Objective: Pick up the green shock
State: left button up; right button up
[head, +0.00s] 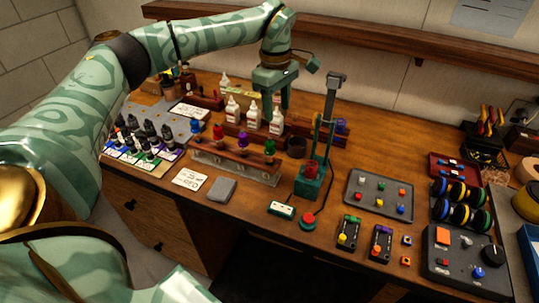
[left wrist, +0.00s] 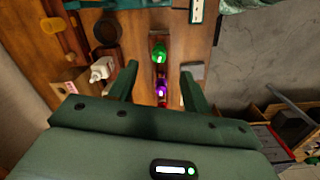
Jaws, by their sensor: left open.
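The green shock (head: 269,149) stands upright at the right end of a clear rack (head: 235,168), beside the purple shock (head: 243,141), the red shock (head: 218,132) and the blue shock (head: 195,127). My left gripper (head: 276,108) is open and empty, pointing down above and behind the rack, near the white bottles. In the left wrist view, the green shock (left wrist: 159,50) shows just beyond the gap between the open fingers (left wrist: 158,70), and the purple shock (left wrist: 161,89) lies between them. The fingers appear apart from both shocks. My right gripper is not in view.
White bottles (head: 254,115) stand behind the rack. A green press (head: 312,175) rises close to the right of the green shock, with a dark round cup (head: 296,147) near it. A grey block (head: 221,189) lies in front. A grey parts tray (head: 380,196) is farther right.

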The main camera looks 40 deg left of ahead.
aim_at(270, 143)
pick_arm(q)
jog(key=shift+y, duration=0.3)
jog(key=f, duration=0.3)
jog(key=a+f+b, duration=0.1)
jog(key=f, duration=0.2)
jog(key=f+b, duration=0.1)
jog(key=f, duration=0.2)
jog(key=shift+s+a+f, duration=0.15)
jog(key=shift+a+f, duration=0.1)
jog(key=shift+a, duration=0.05)
jog(key=f, duration=0.3)
jog(key=f+b, duration=0.1)
jog(key=f, duration=0.2)
jog(key=shift+a, duration=0.2)
jog(key=shift+r, duration=0.1)
jog(key=c, duration=0.9)
